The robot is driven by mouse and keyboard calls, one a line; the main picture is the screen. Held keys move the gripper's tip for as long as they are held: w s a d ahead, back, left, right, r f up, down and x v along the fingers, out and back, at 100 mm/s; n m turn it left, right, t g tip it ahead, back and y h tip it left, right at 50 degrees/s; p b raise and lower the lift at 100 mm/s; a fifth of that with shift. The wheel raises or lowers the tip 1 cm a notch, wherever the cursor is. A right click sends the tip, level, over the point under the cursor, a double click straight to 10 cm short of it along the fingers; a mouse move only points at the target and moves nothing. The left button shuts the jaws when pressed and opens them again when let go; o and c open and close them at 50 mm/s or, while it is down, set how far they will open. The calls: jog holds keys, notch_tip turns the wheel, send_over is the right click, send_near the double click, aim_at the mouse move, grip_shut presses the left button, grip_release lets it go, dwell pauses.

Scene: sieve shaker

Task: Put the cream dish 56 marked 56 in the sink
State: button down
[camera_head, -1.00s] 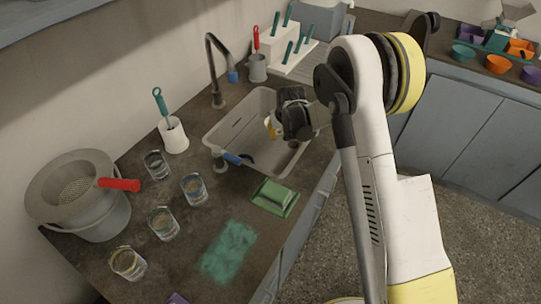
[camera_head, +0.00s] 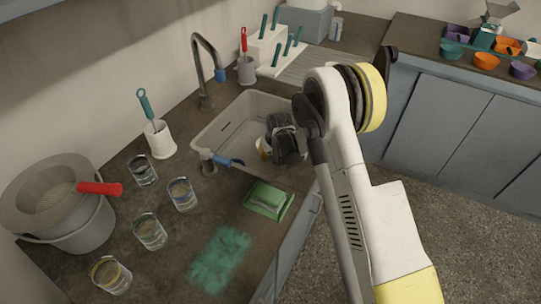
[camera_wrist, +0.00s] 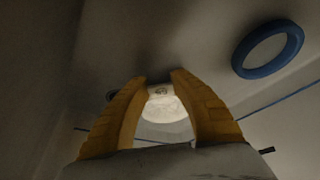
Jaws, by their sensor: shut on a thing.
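The cream dish (camera_wrist: 165,106) is between the two yellow fingers of my gripper (camera_wrist: 161,90) in the wrist view. A dark mark shows on its rim, too small to read for certain. The fingers are shut on it. In the head view my gripper (camera_head: 265,149) is down inside the grey sink (camera_head: 232,118), near its front right part. Only a small cream patch of the dish shows there beside the fingers. My wrist hides the rest, and I cannot tell whether the dish touches the sink floor.
A green sponge dish (camera_head: 268,200) and several glasses (camera_head: 181,195) stand on the counter. A blue ring (camera_wrist: 267,48) shows in the wrist view.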

jog(key=c, duration=1.2)
grip_release()
jog(key=shift+f, duration=0.1)
jog(key=s+d+r+p, duration=0.2)
jog(key=s+r, duration=0.3)
jog(key=r, duration=0.6)
jog(key=s+d+r+m+t+p, duration=0.1)
jog(key=s+d+r, duration=0.2)
jog(key=s+r, duration=0.5)
jog(key=s+d+r+p, duration=0.2)
jog(key=s+r, duration=0.1)
jog(key=r, duration=1)
jog(key=shift+m+t+h, duration=0.4)
jog(key=shift+m+t, duration=0.3)
jog(key=shift+t, duration=0.2)
jog(key=shift+s+d+r, duration=0.75)
jog(key=shift+s+d, duration=0.05)
jog(key=shift+s, duration=2.7)
jog(key=shift+s+d+r, duration=0.8)
jog(key=shift+s, duration=2.7)
jog(key=shift+s+d+r, duration=0.75)
jog(key=shift+s+d, duration=0.05)
jog(key=shift+s, duration=2.7)
